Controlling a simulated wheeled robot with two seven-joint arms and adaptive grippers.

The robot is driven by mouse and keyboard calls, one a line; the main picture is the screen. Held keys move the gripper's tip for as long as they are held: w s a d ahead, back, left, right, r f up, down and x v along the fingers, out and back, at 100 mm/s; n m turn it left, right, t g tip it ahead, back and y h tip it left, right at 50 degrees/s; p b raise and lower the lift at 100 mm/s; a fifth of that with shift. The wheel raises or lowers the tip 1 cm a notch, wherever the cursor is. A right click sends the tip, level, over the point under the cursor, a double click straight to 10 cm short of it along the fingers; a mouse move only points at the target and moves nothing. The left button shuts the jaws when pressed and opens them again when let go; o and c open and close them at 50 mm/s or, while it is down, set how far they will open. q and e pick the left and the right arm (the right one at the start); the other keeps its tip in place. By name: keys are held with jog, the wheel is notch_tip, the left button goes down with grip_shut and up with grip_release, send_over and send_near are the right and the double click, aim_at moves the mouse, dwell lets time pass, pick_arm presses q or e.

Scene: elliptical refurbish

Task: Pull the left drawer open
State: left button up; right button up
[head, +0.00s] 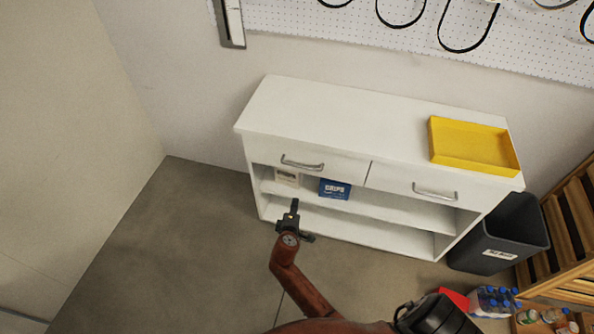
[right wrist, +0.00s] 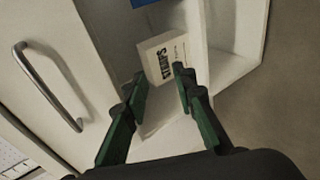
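The left drawer (head: 310,160) is in the white cabinet's front and looks shut. Its curved metal handle (head: 302,163) also shows at the left of the right wrist view (right wrist: 45,85). My right gripper (head: 293,207) is in front of the cabinet, below the handle in the head view. In the right wrist view its two green-padded fingers (right wrist: 160,80) are apart with nothing held between them. The handle lies to the left of both fingers, clear of them. My left gripper is in neither view.
On the shelf under the drawer are a cream box (right wrist: 163,57) and a blue box (head: 335,189). A right drawer (head: 425,186) is beside it. A yellow tray (head: 470,134) is on top. A dark bin (head: 510,240) and wooden crate (head: 570,225) stand at right. Floor at left is clear.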

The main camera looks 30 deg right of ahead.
aim_at(302, 167)
notch_tip(302, 167, up, 14)
jog(key=w+d+m+h+b, duration=0.1)
jog(key=w+d+h+b, duration=0.1)
jog(key=d+h, duration=0.15)
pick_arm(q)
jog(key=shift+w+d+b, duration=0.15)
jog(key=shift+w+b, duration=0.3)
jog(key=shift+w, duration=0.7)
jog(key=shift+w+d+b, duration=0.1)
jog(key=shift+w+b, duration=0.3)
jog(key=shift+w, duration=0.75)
pick_arm(e)
jog(key=shift+t, duration=0.3)
jog(key=shift+w+a+r+x, duration=0.1)
jog(key=shift+w+x, duration=0.05)
jog(key=shift+x, duration=1)
jog(key=shift+w+a+r+x, duration=0.1)
jog(key=shift+x, duration=1.05)
jog(key=shift+w+a+r+x, duration=0.1)
jog(key=shift+w+x, duration=0.05)
jog(key=shift+x, duration=1)
jog(key=shift+s, duration=0.1)
jog(key=shift+c, duration=0.4)
grip_shut()
